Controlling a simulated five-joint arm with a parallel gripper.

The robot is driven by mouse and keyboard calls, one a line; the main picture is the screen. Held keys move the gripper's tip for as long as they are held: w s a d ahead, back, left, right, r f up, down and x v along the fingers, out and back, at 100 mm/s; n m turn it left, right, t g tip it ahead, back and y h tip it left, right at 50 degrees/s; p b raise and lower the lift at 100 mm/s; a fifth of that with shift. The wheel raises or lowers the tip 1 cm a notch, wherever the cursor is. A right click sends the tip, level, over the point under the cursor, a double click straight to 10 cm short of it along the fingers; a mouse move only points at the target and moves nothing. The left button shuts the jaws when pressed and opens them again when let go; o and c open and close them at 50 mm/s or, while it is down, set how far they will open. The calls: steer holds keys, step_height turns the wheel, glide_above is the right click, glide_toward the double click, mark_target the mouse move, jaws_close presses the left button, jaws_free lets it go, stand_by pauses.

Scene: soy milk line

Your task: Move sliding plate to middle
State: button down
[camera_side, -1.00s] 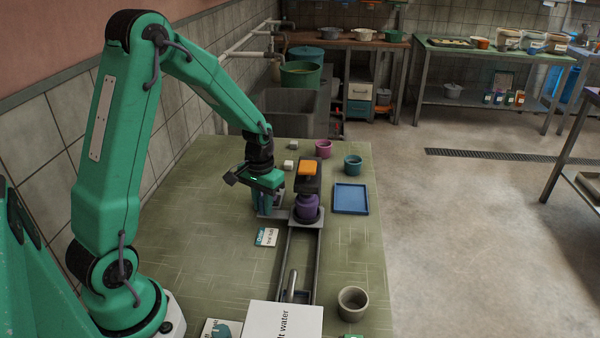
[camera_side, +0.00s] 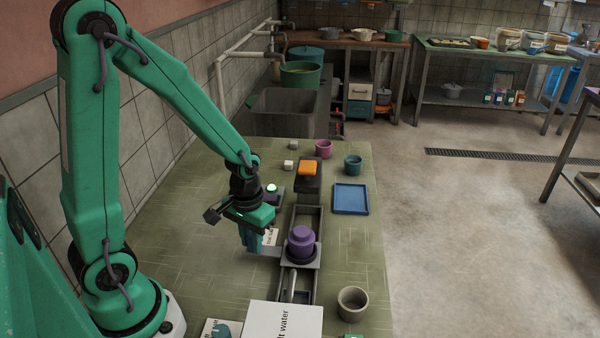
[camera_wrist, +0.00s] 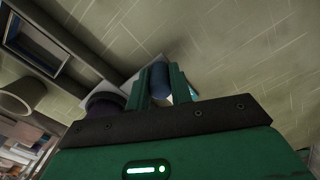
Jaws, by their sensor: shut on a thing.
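The sliding plate (camera_side: 268,251) is a grey plate on a dark two-rail track (camera_side: 307,215), around the middle stretch of the track. A purple lidded jar (camera_side: 301,242) stands upright on it in a dark ring. My gripper (camera_side: 250,242) is left of the plate, over its side tab. In the wrist view, my gripper's green fingers (camera_wrist: 160,85) are shut on a blue upright handle (camera_wrist: 160,76). A pale part of the plate (camera_wrist: 128,88) shows beside it, and the jar (camera_wrist: 104,102) is partly hidden by my gripper.
An orange-topped station (camera_side: 307,167) stands at the track's far end. A metal cylinder (camera_side: 289,286) lies near its front end. A lit button box (camera_side: 273,190) is behind my gripper. A blue tray (camera_side: 351,186), grey cup (camera_side: 352,302) and white box (camera_side: 284,320) stand around the track.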

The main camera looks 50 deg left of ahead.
steer(key=shift+w, duration=0.1)
steer(key=c, duration=1.3)
jaws_free()
steer(key=shift+o, duration=0.2)
steer(key=shift+r, duration=0.15)
steer(key=shift+r, duration=3.8)
